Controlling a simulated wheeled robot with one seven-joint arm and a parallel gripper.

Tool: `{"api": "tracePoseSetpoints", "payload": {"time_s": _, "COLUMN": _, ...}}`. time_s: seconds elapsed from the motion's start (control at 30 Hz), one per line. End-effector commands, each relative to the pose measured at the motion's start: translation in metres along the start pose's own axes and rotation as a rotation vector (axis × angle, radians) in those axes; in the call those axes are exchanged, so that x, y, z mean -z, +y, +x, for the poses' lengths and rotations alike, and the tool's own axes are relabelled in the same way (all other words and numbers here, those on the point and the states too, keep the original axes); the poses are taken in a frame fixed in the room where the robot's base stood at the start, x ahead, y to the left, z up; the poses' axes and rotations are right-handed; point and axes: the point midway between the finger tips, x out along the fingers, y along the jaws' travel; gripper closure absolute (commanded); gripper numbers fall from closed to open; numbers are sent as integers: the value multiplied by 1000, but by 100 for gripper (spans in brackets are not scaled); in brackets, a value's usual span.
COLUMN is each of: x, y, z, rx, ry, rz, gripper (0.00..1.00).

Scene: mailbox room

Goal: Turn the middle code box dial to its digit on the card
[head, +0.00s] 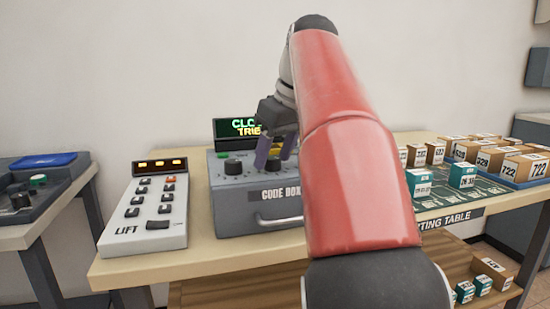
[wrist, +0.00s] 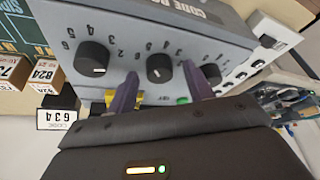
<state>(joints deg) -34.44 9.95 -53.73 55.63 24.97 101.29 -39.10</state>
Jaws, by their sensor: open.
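The grey code box (head: 225,211) stands on the table, its black dials along the sloping top. In the wrist view the middle dial (wrist: 160,68) lies between the two purple fingers of my open gripper (wrist: 160,72). The fingers are beside it, one on each side; contact cannot be told. One dial (wrist: 92,57) is left of the fingers, another (wrist: 211,73) is partly behind the right finger. A white card (wrist: 57,119) marked CODE appears to read 634. In the head view my gripper (head: 275,153) is over the box, and my red arm hides its right part.
A lift panel (head: 150,212) stands left of the box. A lit display (head: 236,128) is behind it. Numbered cartons (head: 525,167) and teal boxes (head: 462,175) stand to the right. A blue tray (head: 43,160) lies on the left table.

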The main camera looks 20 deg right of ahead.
Motion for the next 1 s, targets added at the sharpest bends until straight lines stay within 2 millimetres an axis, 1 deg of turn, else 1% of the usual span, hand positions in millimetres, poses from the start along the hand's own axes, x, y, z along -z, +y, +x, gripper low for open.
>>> {"api": "tracePoseSetpoints", "payload": {"time_s": 0.27, "x": 0, "y": 0, "z": 2, "rx": 0, "ry": 1, "rz": 0, "gripper": 48}}
{"api": "tracePoseSetpoints", "payload": {"time_s": 0.37, "x": 0, "y": 0, "z": 2, "rx": 0, "ry": 1, "rz": 0, "gripper": 59}}
{"api": "tracePoseSetpoints", "payload": {"time_s": 0.6, "x": 0, "y": 0, "z": 2, "rx": 0, "ry": 1, "rz": 0, "gripper": 90}}
{"api": "tracePoseSetpoints", "payload": {"time_s": 0.63, "x": 0, "y": 0, "z": 2, "rx": 0, "ry": 1, "rz": 0, "gripper": 93}}
{"api": "tracePoseSetpoints", "payload": {"time_s": 0.87, "x": 0, "y": 0, "z": 2, "rx": -7, "ry": 2, "rz": 16, "gripper": 93}}
{"api": "tracePoseSetpoints", "payload": {"time_s": 1.0, "x": 0, "y": -1, "z": 2, "rx": -25, "ry": 2, "rz": 60, "gripper": 93}}
